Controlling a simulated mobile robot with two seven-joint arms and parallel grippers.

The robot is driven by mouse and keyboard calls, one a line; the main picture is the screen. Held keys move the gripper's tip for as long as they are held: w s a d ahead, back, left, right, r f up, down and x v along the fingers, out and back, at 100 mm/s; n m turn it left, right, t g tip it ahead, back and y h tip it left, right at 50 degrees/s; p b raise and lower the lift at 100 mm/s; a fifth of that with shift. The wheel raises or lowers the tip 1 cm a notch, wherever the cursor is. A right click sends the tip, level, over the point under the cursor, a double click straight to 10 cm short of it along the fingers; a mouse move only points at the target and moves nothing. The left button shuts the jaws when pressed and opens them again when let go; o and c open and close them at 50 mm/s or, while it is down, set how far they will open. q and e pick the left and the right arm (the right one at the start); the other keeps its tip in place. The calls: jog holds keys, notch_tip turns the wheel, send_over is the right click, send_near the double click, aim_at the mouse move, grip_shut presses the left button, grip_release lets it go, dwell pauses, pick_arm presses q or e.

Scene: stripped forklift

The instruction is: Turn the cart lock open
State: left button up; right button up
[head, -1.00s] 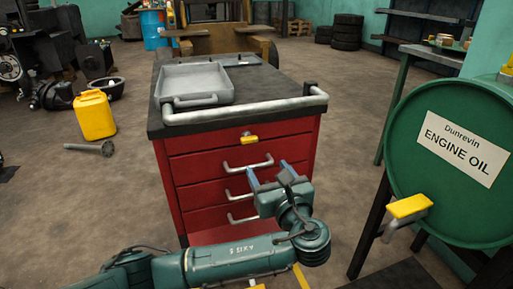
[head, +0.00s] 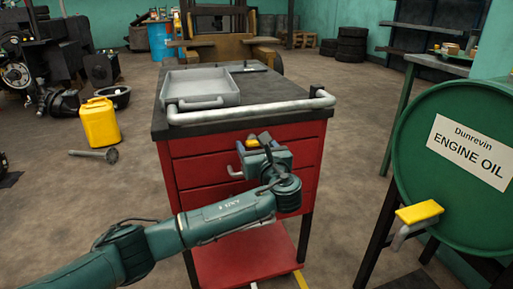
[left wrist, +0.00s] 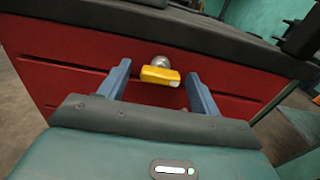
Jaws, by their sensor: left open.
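The cart lock is a small yellow handle (left wrist: 160,76) on a round grey boss, on the upper front of the red cart (head: 180,176). In the left wrist view the yellow handle lies crosswise, slightly tilted. My left gripper (left wrist: 157,85) is open, with one blue finger on each side of the handle and gaps to both. I cannot tell how far forward the fingertips reach. In the head view my left gripper (head: 263,150) is in front of the cart's top drawer and partly hides the yellow handle (head: 252,143). My right gripper is not in view.
A grey tray (head: 205,101) lies on the cart's dark top, behind a grey push bar (head: 250,110). A green engine oil drum (head: 425,180) with a yellow-handled tap (head: 419,212) stands at the right. A yellow can (head: 100,124) stands on the floor at the left.

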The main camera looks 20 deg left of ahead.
pick_arm(q)
jog(key=shift+c, duration=0.2)
jog(key=c, duration=0.9)
jog(key=shift+c, duration=0.2)
